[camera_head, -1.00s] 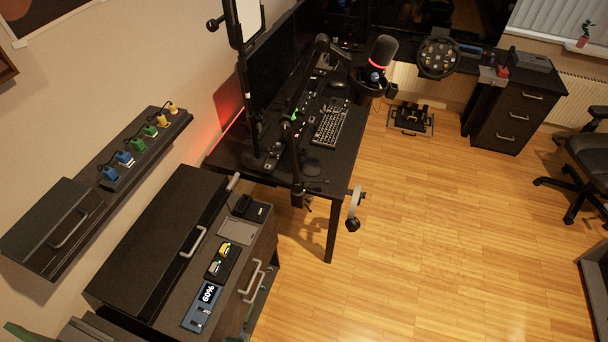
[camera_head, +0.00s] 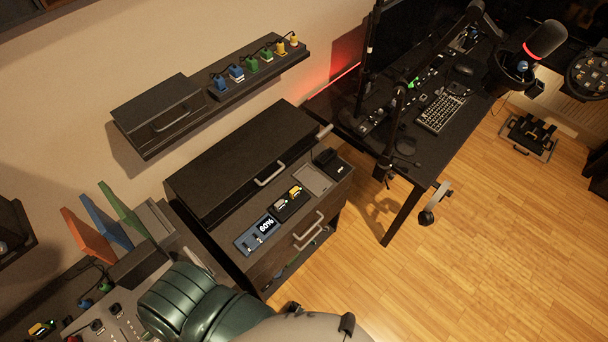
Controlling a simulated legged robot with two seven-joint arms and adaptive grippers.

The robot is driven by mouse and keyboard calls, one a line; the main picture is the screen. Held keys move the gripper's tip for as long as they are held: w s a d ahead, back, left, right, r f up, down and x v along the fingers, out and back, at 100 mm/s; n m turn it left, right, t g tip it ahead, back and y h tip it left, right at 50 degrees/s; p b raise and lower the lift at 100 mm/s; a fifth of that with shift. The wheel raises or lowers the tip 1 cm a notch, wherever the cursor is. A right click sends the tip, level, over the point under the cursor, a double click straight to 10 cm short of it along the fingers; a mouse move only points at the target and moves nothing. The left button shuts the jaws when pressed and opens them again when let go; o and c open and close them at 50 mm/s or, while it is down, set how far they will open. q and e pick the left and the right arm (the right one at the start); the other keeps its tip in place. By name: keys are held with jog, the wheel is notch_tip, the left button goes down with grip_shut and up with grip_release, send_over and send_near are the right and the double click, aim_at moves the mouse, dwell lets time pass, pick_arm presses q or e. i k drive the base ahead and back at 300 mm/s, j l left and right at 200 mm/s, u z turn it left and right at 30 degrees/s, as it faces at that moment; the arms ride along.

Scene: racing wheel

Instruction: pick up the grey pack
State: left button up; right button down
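A small grey piece (camera_head: 280,203), possibly the grey pack, sits beside a yellow piece (camera_head: 295,191) in a black holder (camera_head: 291,207) on the dark cabinet. It is too small to make out clearly. A flat grey panel (camera_head: 313,179) lies in the cabinet top beside the holder. A blue unit (camera_head: 257,235) reading 60% is on the holder's other side. A dark green link of my own arm (camera_head: 190,300) shows at the bottom, in front of the cabinet's lower left. Neither of my grippers is in view.
The cabinet (camera_head: 240,160) has a handled lid and drawer. A wall shelf (camera_head: 225,97) carries several coloured plugs. Orange, blue and green panels (camera_head: 86,236) stand at left above a control desk (camera_head: 120,320). A black desk (camera_head: 430,160) stands right; wooden floor (camera_head: 450,270) is open.

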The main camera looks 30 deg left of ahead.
aim_at(279, 205)
jog(key=u, duration=1.25)
jog(key=z, duration=1.4)
jog(key=u, duration=1.4)
